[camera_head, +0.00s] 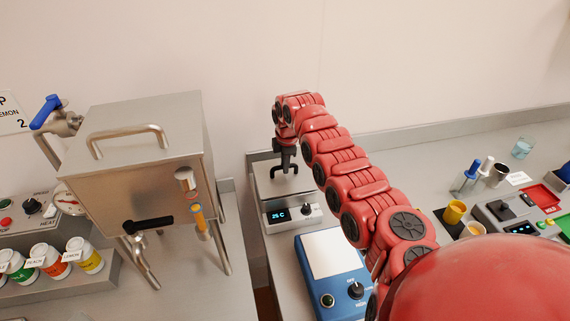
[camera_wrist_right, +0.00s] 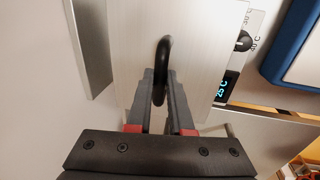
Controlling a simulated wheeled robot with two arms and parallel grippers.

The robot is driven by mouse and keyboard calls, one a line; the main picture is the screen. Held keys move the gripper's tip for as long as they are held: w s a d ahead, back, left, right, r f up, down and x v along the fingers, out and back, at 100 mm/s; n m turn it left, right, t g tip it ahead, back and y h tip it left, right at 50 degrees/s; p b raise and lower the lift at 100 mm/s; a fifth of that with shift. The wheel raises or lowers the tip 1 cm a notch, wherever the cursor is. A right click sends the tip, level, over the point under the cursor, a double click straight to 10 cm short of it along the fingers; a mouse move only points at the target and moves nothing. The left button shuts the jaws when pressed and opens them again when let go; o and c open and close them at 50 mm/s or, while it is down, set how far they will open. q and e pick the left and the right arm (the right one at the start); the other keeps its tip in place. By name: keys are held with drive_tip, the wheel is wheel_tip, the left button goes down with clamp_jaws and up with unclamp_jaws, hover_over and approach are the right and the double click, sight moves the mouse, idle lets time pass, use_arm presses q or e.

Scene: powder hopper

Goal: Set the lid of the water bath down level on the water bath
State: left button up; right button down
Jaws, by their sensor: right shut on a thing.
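The water bath (camera_head: 281,217) is a steel box with a lit display and a dark knob on its front, standing against the back wall. Its lid (camera_head: 275,184) is a flat steel plate with a black loop handle (camera_head: 284,169). My right gripper (camera_head: 286,152) reaches down from above and is shut on the handle, which also shows between the fingers (camera_wrist_right: 160,88) in the right wrist view. The lid (camera_wrist_right: 200,45) lies over the top of the bath and looks about level; I cannot tell whether it touches the rim all round. My left gripper is not in view.
A large steel hopper (camera_head: 140,160) with a bar handle and blue valve stands at the left. A blue device (camera_head: 328,270) with a white plate stands in front of the bath. Cups and a control box (camera_head: 510,215) are at the right. Jars (camera_head: 50,262) stand at far left.

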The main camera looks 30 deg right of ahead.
sight(287, 181)
drive_tip(key=shift+f, duration=0.3)
drive_tip(key=c, duration=0.7)
unclamp_jaws()
drive_tip(key=shift+c, duration=0.2)
drive_tip(key=s+r+p, duration=0.1)
drive_tip(key=s+r, duration=0.2)
drive_tip(key=r, duration=1.4)
drive_tip(key=shift+a, duration=0.4)
drive_tip(key=shift+s, duration=0.1)
